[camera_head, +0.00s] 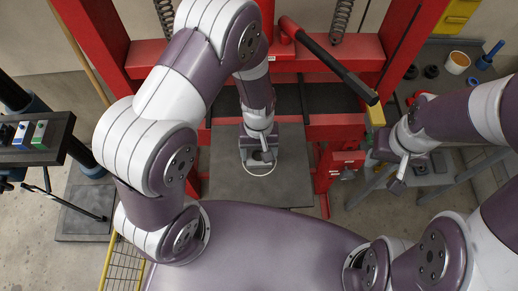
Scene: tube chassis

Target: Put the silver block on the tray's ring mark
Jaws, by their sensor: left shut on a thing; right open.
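The tray (285,190) is a dark grey plate in front of the red frame. A white ring mark (260,174) shows on it as an arc, its far part hidden by my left gripper. My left gripper (262,161) points down over the ring mark and is shut on a small grey piece that looks like the silver block (263,156). The block is mostly hidden by the jaws, and I cannot tell whether it touches the tray. My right gripper (396,184) is open and empty, off to the right of the red frame.
A red press frame (330,126) with a black-handled lever (328,60) stands around the tray's back. A black stand (52,150) at left holds a green block (39,134) and a blue block (21,135). A bench at right carries an orange-rimmed cup (457,62).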

